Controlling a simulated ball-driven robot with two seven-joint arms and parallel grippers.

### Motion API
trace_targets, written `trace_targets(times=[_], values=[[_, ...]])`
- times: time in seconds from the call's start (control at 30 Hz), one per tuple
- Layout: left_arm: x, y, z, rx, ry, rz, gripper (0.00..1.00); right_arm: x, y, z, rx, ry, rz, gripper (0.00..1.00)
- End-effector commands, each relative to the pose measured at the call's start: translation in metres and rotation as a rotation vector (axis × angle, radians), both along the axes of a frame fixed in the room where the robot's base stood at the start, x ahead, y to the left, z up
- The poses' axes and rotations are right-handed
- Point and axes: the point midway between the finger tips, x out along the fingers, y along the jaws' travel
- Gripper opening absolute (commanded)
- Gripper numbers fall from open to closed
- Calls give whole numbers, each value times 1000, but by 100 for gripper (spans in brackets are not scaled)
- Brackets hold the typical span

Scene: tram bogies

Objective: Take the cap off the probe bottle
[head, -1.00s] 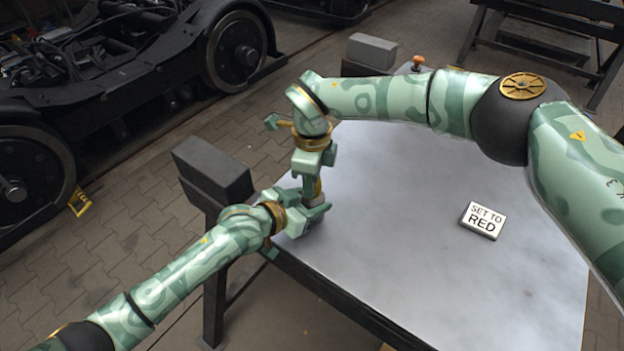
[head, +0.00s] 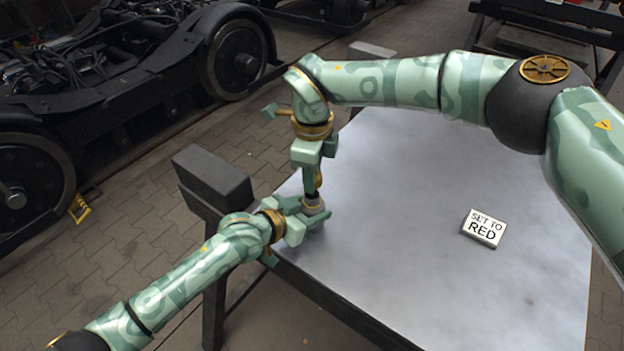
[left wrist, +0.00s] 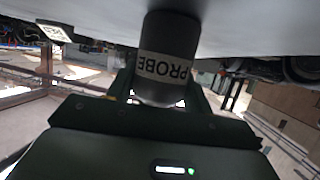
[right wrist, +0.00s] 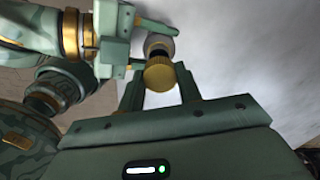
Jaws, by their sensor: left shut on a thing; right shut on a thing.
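The dark grey probe bottle (left wrist: 168,55), with a PROBE label upside down in the left wrist view, stands at the near left corner of the table. My left gripper (head: 308,213) is shut around its body. Its pale top and dark neck show in the right wrist view (right wrist: 158,44). My right gripper (head: 315,180) is above the bottle, shut on the ribbed gold cap (right wrist: 160,74). The cap also shows in the head view (head: 318,180), above the bottle's top. I cannot tell whether cap and neck still touch. My left fingers hide part of the bottle.
The pale table (head: 400,200) is mostly clear. A "SET TO RED" sign (head: 484,228) lies on its right half. A dark block (head: 212,177) sits at the left edge, and a grey block (head: 371,50) at the far edge. Bogies with wheels (head: 243,58) stand beyond.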

Motion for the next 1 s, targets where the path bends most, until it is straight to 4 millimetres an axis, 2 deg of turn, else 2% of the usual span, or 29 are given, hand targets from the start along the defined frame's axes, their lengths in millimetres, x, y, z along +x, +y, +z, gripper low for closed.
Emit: trace_targets(times=[0.1,0.27,0.3,0.37,0.4,0.63,0.77,1.0], values=[[0,0,0,1,1,0,0,0,0,12,0,1,1,7],[0,0,0,1,1,0,0,-1,0,12,1,2,0,7],[0,0,0,0,0,0,56,-1,0,12,1,2,0,7],[0,0,0,0,0,0,73,-1,0,12,1,2,0,7],[0,0,0,0,0,0,76,-1,0,12,1,2,0,7],[0,0,0,0,0,0,76,-1,0,12,0,1,0,7],[-5,7,5,2,0,1,76,-1,0,19,0,-2,0,7],[-39,41,28,3,-3,-1,76,-3,0,50,0,-20,0,7]])
